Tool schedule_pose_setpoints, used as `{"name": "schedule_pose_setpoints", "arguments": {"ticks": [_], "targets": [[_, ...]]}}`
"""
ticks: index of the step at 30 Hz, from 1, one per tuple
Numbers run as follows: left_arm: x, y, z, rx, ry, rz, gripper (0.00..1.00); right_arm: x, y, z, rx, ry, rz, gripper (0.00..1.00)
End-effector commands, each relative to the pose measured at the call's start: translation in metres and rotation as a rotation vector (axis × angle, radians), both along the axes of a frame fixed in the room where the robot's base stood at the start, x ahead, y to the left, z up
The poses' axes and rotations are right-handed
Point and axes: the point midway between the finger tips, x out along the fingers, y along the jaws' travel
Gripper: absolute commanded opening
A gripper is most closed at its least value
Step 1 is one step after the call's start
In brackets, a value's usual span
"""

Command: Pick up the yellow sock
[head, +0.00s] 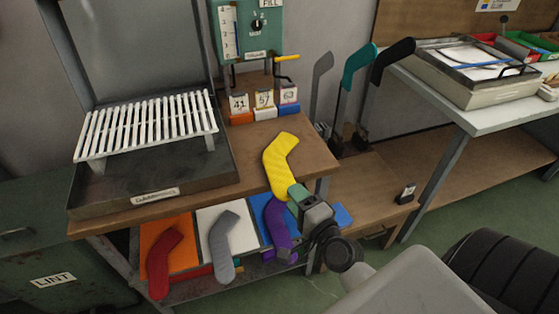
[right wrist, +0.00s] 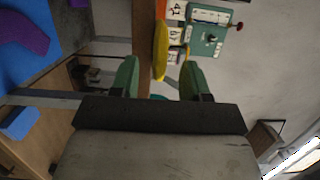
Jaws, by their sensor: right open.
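The yellow sock (head: 281,163) lies at the right end of the wooden bench top, its lower end at or over the front edge. My right gripper (head: 298,192) is at that lower end in the head view and hides a little of it. In the right wrist view my right gripper (right wrist: 158,76) is open, with green fingers apart. The yellow sock (right wrist: 161,48) shows in the gap between and beyond them; I cannot tell if they touch it. My left gripper is not in view.
Red (head: 162,264), grey (head: 224,245) and purple (head: 277,228) socks lie on coloured mats on the lower shelf. Numbered blocks (head: 264,107) stand behind the yellow sock. A slatted white rack (head: 147,122) is at left. Grey, teal (head: 357,66) and black sock-shaped boards stand at right.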

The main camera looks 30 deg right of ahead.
Motion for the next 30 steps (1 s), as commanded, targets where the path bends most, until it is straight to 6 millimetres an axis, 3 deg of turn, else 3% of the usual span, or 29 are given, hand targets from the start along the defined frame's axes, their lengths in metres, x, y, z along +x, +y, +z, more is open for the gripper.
{"name": "schedule_pose_setpoints", "arguments": {"ticks": [7,16,24,30], "targets": [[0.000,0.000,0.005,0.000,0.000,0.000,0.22,0.036,-0.004,0.001,0.000,-0.002,-0.001,0.46],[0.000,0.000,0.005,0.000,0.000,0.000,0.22,0.040,-0.004,0.000,-0.001,0.000,0.000,0.46],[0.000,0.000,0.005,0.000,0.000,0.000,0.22,0.040,-0.004,0.000,-0.001,0.000,0.000,0.05],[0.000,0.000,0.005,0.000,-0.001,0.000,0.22,0.040,-0.004,0.000,-0.001,0.000,0.000,0.03]]}}
